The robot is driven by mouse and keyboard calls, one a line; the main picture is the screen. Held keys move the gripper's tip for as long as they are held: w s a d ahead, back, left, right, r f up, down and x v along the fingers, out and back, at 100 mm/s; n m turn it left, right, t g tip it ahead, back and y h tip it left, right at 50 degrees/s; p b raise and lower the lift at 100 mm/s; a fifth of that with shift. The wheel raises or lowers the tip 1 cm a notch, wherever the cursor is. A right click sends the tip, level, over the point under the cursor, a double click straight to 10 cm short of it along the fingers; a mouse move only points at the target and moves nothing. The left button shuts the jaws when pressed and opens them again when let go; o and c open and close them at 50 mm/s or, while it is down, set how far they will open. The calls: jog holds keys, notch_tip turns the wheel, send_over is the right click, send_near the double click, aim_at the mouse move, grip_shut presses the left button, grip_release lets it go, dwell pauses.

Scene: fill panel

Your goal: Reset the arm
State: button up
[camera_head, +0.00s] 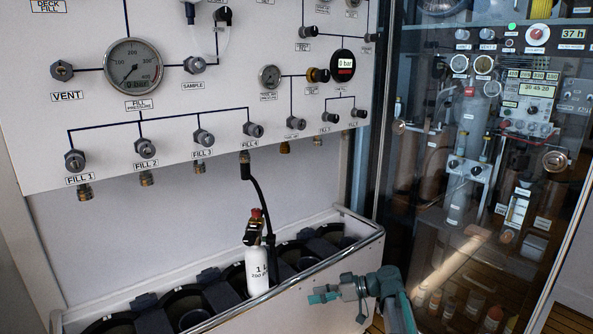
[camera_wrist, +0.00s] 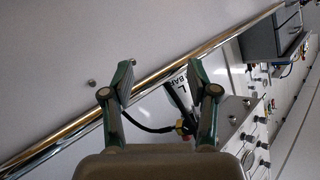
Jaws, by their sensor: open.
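My gripper (camera_head: 335,292) is at the front right of the trough, to the right of a small white cylinder (camera_head: 257,270) and apart from it. In the wrist view my gripper (camera_wrist: 160,70) has its two green fingers spread, with nothing between the tips. The cylinder is marked 1 L and stands upright in the trough, with a black and red valve (camera_head: 255,226) on top. It also shows in the wrist view (camera_wrist: 178,90), partly hidden by a finger. A black hose (camera_head: 260,195) hangs from FILL 4 beside the cylinder; I cannot tell whether it is joined to the valve.
The trough (camera_head: 355,222) has a shiny metal rail and several dark round holders. The white fill panel (camera_head: 100,110) above carries gauges, knobs and fittings. A glass-fronted cabinet (camera_head: 440,215) stands at the right, close to my arm. The wall between panel and trough is bare.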

jog(key=s+f+m+g+h+p, duration=0.2)
jog(key=s+f+m+h+p, duration=0.15)
jog(key=s+f+p, duration=0.6)
jog(key=s+f+m+g+h+p, duration=0.35)
jog(key=s+f+p, duration=0.2)
jog(key=s, duration=0.75)
jog(key=s+d+m+g+h+p, duration=0.1)
jog(key=s+d+h+p, duration=0.1)
jog(key=s, duration=0.7)
jog(key=s+d+r+m+g+h+p, duration=0.1)
jog(key=s+d+m+h+p, duration=0.1)
jog(key=s+d+p, duration=0.2)
jog(key=s+d+r+m+g+h+p, duration=0.1)
jog(key=s+d+h+p, duration=0.2)
jog(key=s+p, duration=0.4)
jog(key=s+d, duration=0.1)
jog(key=s, duration=0.7)
jog(key=shift+s, duration=0.3)
jog(key=shift+w+a+g, duration=0.1)
jog(key=shift+w+g, duration=0.05)
jog(key=shift+g, duration=0.1)
